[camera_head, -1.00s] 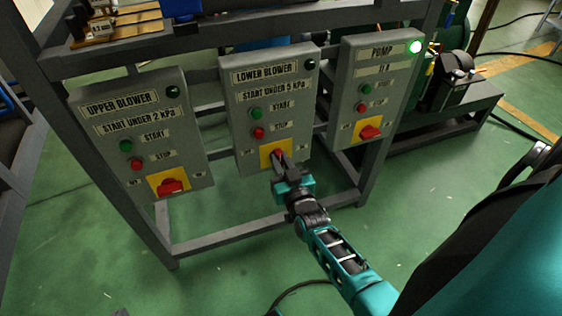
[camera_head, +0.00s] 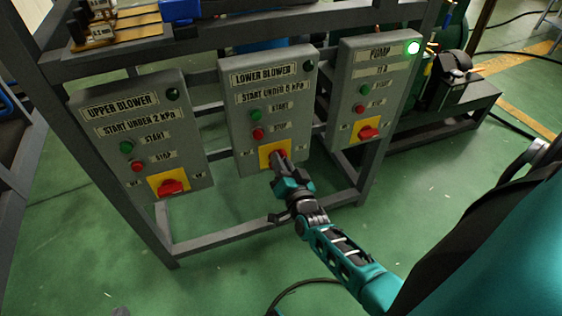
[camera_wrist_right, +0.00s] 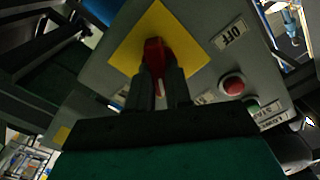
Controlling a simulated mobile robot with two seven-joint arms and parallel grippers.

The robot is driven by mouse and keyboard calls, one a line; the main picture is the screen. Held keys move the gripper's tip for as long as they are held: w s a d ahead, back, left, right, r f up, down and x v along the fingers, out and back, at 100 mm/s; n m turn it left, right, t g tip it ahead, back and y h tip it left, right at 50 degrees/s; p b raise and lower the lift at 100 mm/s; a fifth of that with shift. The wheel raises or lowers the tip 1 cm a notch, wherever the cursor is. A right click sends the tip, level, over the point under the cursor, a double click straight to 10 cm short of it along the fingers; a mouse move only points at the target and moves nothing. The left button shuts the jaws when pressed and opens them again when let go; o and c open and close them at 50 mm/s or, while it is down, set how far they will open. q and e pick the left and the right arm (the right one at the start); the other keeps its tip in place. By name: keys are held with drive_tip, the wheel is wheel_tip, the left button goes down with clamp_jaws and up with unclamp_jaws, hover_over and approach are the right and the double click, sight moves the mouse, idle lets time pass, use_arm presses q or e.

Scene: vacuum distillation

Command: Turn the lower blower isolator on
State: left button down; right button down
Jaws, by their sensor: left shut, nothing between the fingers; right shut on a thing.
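The lower blower box (camera_head: 242,115) is a grey panel in the middle of the frame, with a green start button (camera_head: 256,115), a red stop button (camera_head: 258,133) and a yellow plate (camera_head: 267,149) low down. The red isolator knob (camera_wrist_right: 153,52) sits on that yellow plate. My right gripper (camera_head: 277,157) is shut on the knob, with a finger on each side in the right wrist view. It hides most of the knob in the head view. The lamp (camera_head: 306,65) on this box is dark. My left gripper is not in view.
The upper blower box (camera_head: 140,130) is to the left, with its own red knob (camera_head: 171,187). The pump box (camera_head: 371,90) is to the right, with a lit green lamp (camera_head: 412,47). A grey frame (camera_head: 215,238) carries the boxes above an open green floor.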

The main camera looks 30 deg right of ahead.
drive_tip(key=m+b, duration=0.1)
drive_tip(key=m, duration=0.4)
drive_tip(key=m+b, duration=0.1)
drive_tip(key=m, duration=0.4)
drive_tip(key=shift+d+f+m, duration=0.15)
drive_tip(key=shift+f+m, duration=0.05)
drive_tip(key=shift+m, duration=0.4)
drive_tip(key=c, duration=1)
unclamp_jaws()
drive_tip(key=shift+c, duration=0.2)
drive_tip(key=p+v, duration=0.2)
drive_tip(key=v, duration=1.1)
